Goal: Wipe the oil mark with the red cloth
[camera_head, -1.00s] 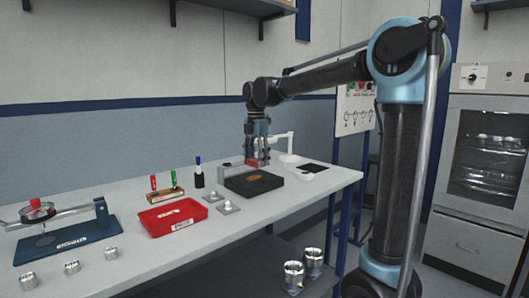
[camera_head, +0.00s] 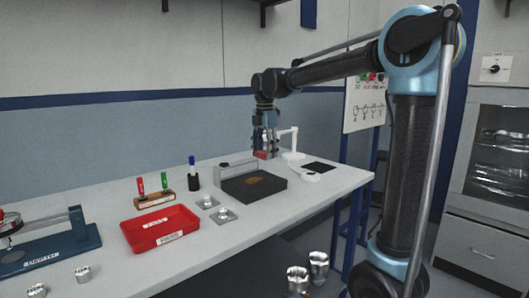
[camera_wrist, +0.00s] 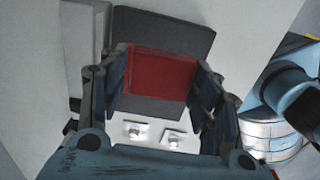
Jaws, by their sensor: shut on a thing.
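The red cloth (camera_head: 261,155) is a folded red block held at the end of my gripper (camera_head: 265,146), above the back of the bench. It also shows as a flat red rectangle (camera_wrist: 160,76) between the fingers of my gripper (camera_wrist: 162,85) in the wrist view. The gripper is shut on it. The oil mark (camera_head: 257,178) is a brownish patch on top of a dark slab (camera_head: 238,190). In the head view the cloth is behind and above the slab. In the wrist view the cloth covers part of the slab (camera_wrist: 170,28), and I cannot see the mark there.
Two small metal plates with knobs (camera_head: 208,202) and a red tray (camera_head: 160,228) stand to the left.

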